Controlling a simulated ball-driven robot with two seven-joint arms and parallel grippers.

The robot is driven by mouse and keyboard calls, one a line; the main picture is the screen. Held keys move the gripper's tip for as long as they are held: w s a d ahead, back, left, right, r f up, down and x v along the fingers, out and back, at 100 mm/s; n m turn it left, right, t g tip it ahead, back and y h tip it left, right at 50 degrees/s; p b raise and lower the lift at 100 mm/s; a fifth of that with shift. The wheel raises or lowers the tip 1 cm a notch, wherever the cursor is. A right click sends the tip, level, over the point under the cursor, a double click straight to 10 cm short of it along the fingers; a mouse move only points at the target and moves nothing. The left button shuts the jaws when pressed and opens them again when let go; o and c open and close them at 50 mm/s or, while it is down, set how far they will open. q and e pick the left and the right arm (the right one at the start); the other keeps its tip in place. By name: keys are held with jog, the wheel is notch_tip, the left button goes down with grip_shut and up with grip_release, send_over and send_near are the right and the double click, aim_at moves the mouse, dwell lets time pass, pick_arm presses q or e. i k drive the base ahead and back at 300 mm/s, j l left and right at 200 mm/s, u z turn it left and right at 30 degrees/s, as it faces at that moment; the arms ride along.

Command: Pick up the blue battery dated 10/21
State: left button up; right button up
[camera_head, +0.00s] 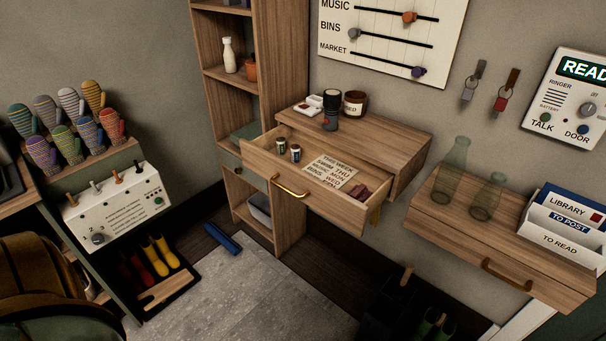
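Two small upright batteries stand in the open wooden drawer (323,204), near its left end. The left battery (281,146) is dark with a lighter band, and the right battery (295,153) stands close beside it. They are too small for me to read a date or tell which is blue. A printed card (331,172) with "THIS WEEK" and day names lies to their right in the drawer. Neither of my grippers is in view.
A dark cylinder (331,113), a brown jar (354,104) and a small white box (313,101) stand on top of the drawer cabinet. The drawer's brass handle (290,191) juts forward. Two glass bottles stand on the shelf (440,203) at right. The grey rug (240,290) is mostly clear.

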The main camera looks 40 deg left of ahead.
aim_at(294, 149)
jog(key=j+u, duration=0.1)
jog(key=j, duration=0.65)
jog(key=j+u, duration=0.1)
jog(key=j, duration=0.6)
jog(key=i+j+u, duration=0.15)
jog(key=j, duration=0.6)
